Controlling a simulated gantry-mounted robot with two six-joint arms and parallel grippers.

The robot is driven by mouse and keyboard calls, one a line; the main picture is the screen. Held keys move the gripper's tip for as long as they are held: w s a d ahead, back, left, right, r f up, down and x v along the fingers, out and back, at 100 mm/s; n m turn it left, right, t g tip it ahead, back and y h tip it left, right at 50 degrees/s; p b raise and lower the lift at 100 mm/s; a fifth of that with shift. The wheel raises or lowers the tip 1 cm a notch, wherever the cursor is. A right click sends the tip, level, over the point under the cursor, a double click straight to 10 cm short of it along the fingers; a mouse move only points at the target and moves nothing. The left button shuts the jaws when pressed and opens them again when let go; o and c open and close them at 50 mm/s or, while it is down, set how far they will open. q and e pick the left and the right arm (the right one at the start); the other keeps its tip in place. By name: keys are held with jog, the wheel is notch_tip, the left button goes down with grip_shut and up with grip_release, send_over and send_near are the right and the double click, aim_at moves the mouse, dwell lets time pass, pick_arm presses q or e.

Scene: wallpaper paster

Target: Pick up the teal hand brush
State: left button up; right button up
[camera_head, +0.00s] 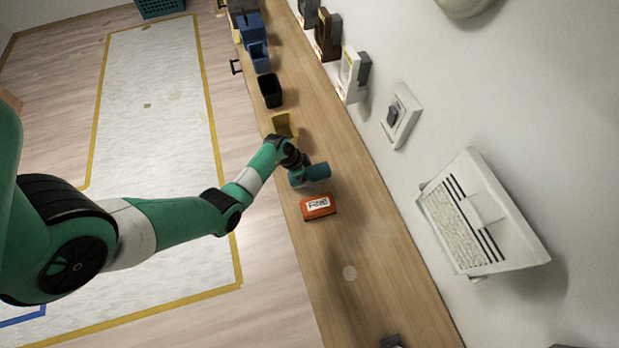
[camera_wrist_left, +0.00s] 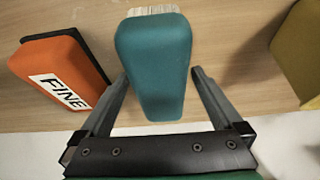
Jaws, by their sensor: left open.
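The teal hand brush (camera_wrist_left: 153,62) lies on the wooden shelf, its pale bristles at the far end in the left wrist view. In the head view the brush (camera_head: 318,171) shows just beyond my left gripper (camera_head: 299,175). In the left wrist view my left gripper (camera_wrist_left: 155,95) is open, with one finger on each side of the brush's near end. A gap shows between the brush and the right finger; the left finger is close to its side. My right gripper is in neither view.
An orange block marked FINE (camera_head: 319,206) lies close beside the brush, near the left finger in the wrist view. A yellow container (camera_head: 284,126) stands on the other side, with a black bin (camera_head: 270,90) farther along. The shelf (camera_head: 375,270) is mostly clear toward the front.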

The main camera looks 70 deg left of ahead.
pick_arm(q)
jog(key=shift+w+f, duration=0.15)
jog(key=shift+f, duration=0.3)
jog(key=shift+r, duration=0.1)
grip_shut()
jog(key=shift+r+p, duration=1.1)
jog(key=shift+r, duration=0.7)
jog(key=s+d+r+p, duration=0.9)
jog(key=s+d+p, duration=0.1)
jog(key=p, duration=0.4)
jog(key=shift+r+p, duration=0.2)
jog(key=shift+p, duration=0.1)
jog(key=shift+w, duration=0.1)
